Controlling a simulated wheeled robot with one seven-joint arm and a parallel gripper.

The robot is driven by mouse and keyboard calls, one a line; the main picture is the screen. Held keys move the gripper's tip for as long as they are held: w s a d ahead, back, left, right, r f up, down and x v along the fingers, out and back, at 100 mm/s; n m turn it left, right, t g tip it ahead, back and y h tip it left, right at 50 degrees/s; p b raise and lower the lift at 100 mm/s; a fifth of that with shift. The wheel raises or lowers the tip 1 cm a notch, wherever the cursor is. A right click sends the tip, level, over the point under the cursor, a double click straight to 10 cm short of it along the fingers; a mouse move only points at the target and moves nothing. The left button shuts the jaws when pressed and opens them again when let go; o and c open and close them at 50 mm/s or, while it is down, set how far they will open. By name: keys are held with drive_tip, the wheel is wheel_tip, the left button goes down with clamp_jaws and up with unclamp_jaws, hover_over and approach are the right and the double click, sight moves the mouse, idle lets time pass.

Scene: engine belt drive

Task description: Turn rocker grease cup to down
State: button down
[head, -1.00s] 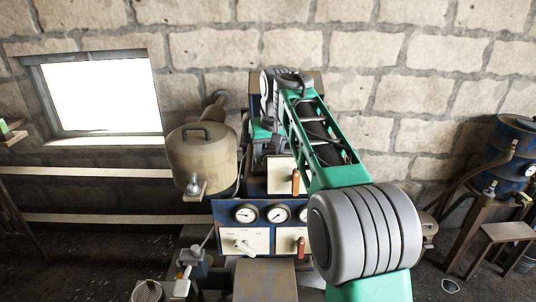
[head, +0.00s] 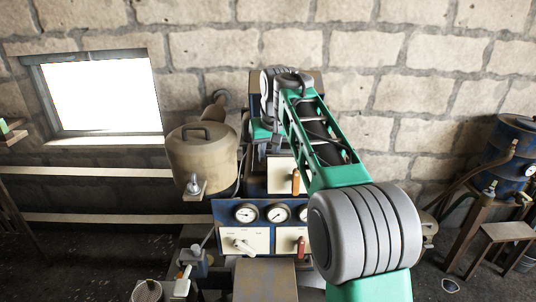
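I cannot make out for sure which part is the rocker grease cup. Several small handles show on the machine: an orange handle (head: 295,181) on the upper pale plate, a red handle (head: 301,247) and a white handle (head: 243,247) on the lower panel. A small metal knob (head: 193,184) sits on a bracket in front of the tan tank. My green arm reaches over the machine, and its wrist bends down behind the panels. My gripper (head: 268,147) is small and mostly hidden there; its fingers cannot be made out.
The tan lidded tank (head: 195,155) stands close to the left of my wrist. A blue gauge panel (head: 262,213) is below it. A blue drum (head: 512,155) with pipes stands at the right. The stone wall (head: 400,90) is close behind.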

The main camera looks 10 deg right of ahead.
drive_tip(key=shift+a+m+h, duration=0.15)
drive_tip(key=shift+m+h, duration=0.25)
drive_tip(key=shift+m, duration=0.4)
drive_tip(key=shift+r+m+p, duration=0.25)
drive_tip(key=shift+m+p, duration=0.05)
drive_tip(key=shift+p, duration=0.2)
drive_tip(key=shift+m+p, duration=0.3)
drive_tip(key=shift+p, duration=0.05)
drive_tip(key=shift+f+h, duration=0.2)
drive_tip(key=shift+h, duration=0.1)
drive_tip(key=c, duration=1.2)
unclamp_jaws()
drive_tip(key=shift+c, duration=0.2)
